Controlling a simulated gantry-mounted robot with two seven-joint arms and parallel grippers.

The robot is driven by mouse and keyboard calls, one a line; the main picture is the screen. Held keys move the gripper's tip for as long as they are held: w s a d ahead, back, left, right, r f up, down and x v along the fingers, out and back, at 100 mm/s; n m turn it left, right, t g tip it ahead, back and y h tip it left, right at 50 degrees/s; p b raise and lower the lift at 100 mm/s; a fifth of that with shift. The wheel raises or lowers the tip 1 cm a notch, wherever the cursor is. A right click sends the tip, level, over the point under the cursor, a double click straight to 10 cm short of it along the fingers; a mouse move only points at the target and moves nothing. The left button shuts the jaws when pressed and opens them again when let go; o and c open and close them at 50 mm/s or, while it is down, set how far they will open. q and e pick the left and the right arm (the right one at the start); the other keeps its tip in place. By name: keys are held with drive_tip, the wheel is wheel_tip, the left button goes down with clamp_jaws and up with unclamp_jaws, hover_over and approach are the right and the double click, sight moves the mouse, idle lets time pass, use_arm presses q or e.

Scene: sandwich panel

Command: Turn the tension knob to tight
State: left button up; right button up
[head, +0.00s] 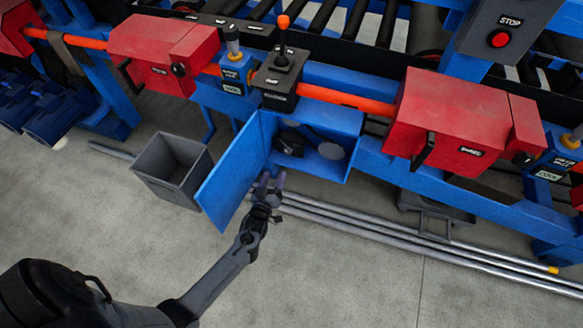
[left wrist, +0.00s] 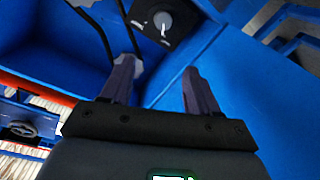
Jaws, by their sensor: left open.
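The blue cabinet (head: 340,125) stands open, with its door (head: 232,175) swung out to the left. My left gripper (head: 270,180) is at the cabinet's open front, beside the door. In the left wrist view, a round grey knob (left wrist: 163,20) with a pale pointer mark sits on a black housing (left wrist: 178,38). My left gripper (left wrist: 160,66) is open and empty; its two fingers point toward the knob, apart from it. Any labels around the knob are too small to read. A dark part (head: 290,144) shows inside the cabinet in the head view. My right gripper is out of view.
A grey bin (head: 173,170) stands on the floor left of the door. Long metal pipes (head: 390,232) lie below the cabinet. A lever box (head: 277,78) sits above it, with red housings (head: 455,115) to the right. The front floor is clear.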

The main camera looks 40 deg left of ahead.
sight(287, 152)
use_arm(q)
drive_tip(key=f+b+x, duration=0.1)
drive_tip(key=b+x, duration=0.2)
drive_tip(key=x, duration=0.1)
drive_tip(key=b+x, duration=0.3)
drive_tip(key=x, duration=0.1)
drive_tip(key=d+f+b+x, duration=0.1)
drive_tip(key=b+x, duration=0.2)
drive_tip(key=x, duration=0.1)
drive_tip(key=shift+w+a+f, duration=0.15)
drive_tip(key=shift+w+f, duration=0.25)
drive_tip(key=shift+w, duration=0.05)
drive_tip(key=shift+w+a+r, duration=0.15)
drive_tip(key=shift+w, duration=0.15)
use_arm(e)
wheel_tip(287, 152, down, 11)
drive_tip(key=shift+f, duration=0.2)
use_arm(q)
drive_tip(key=c, duration=1)
drive_tip(key=shift+c, duration=0.2)
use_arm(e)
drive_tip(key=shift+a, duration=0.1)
